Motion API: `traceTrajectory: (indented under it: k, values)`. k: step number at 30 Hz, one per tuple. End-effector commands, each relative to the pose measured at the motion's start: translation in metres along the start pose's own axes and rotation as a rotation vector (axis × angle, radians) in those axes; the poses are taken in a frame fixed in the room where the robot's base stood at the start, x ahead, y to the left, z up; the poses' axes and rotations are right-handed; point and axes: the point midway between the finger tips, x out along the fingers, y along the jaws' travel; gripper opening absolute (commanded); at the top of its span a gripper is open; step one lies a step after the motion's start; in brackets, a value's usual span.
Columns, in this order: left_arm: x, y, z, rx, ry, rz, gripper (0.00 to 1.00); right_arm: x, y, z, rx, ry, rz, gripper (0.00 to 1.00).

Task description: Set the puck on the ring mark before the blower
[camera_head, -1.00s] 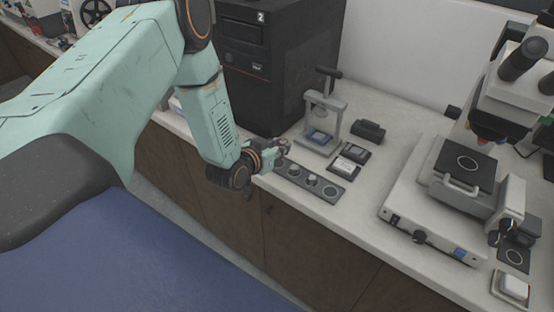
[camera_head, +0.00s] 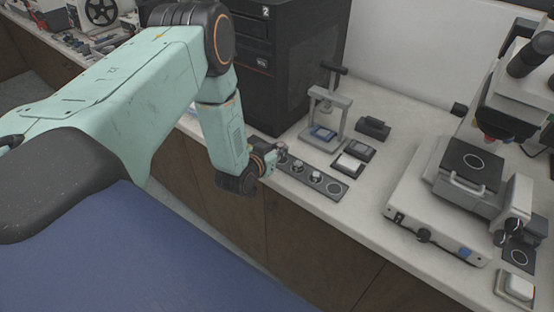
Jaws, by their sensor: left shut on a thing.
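My left gripper (camera_head: 279,154) is at the left end of a dark strip (camera_head: 325,192) near the counter's front edge. It is shut on a small grey puck, mostly hidden by the fingers. I cannot tell whether this puck still touches the strip. Two more small pale pucks, one of them the nearer puck (camera_head: 316,176), stand on the strip. A bare ring mark shows at the strip's right end (camera_head: 335,188). Another ring mark (camera_head: 519,257) lies on a dark plate at the far right. I cannot tell for sure which device is the blower. My right gripper is out of view.
A grey press (camera_head: 328,115) stands behind the strip, with small dark and white blocks (camera_head: 348,163) beside it. A microscope (camera_head: 440,205) with a ring-marked stage fills the right. A black computer tower (camera_head: 285,70) stands behind my left arm. Counter between strip and microscope is clear.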

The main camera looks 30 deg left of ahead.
Motion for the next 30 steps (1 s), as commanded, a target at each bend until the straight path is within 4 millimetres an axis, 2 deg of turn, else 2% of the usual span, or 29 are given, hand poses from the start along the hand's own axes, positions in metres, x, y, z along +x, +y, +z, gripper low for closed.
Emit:
traceTrajectory:
  k: [5, 8, 24, 25, 30]
  values:
    - [0.009, 0.001, 0.024, 0.003, -0.003, 0.002, 0.05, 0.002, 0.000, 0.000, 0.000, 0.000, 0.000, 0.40]
    - [0.013, 0.001, 0.032, 0.001, -0.002, 0.002, 0.05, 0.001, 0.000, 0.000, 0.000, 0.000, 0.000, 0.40]
    - [0.017, 0.000, 0.041, 0.000, -0.001, 0.001, 0.05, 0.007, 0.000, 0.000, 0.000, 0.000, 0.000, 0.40]
    - [0.016, 0.000, 0.040, 0.000, -0.001, 0.001, 0.28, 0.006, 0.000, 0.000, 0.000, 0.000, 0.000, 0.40]
    - [0.016, 0.000, 0.039, 0.000, -0.001, 0.001, 0.43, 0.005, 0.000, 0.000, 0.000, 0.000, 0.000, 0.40]
